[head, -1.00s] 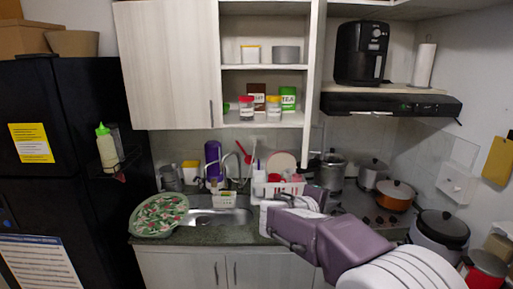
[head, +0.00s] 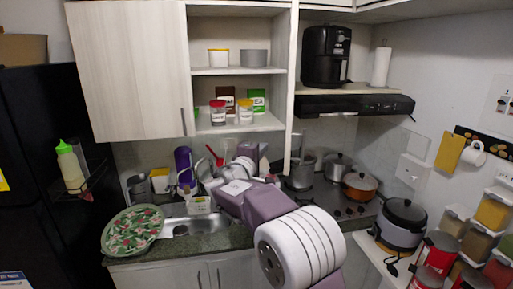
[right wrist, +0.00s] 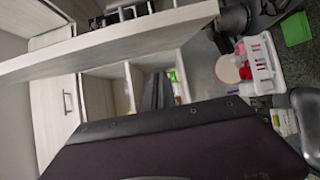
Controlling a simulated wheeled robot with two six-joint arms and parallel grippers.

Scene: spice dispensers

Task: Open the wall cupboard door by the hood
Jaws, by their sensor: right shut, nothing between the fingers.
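The wall cupboard door by the hood (head: 294,95) stands swung out and shows nearly edge-on in the head view, just left of the range hood (head: 352,105). Its shelves (head: 232,72) are exposed. In the right wrist view the door (right wrist: 120,40) is a long pale board across the top, with open shelf compartments below it. My right gripper (head: 248,152) is raised below the cupboard, on the shelf side of the door. Its dark fingers (right wrist: 157,92) are shut and empty; contact with the door cannot be told. My left gripper is not in view.
A closed cupboard door (head: 130,75) is left of the shelves, which hold jars and boxes. An air fryer (head: 326,55) stands above the hood. Pots (head: 362,186) on the stove, a sink (head: 180,228) and a patterned tray (head: 132,230) lie below.

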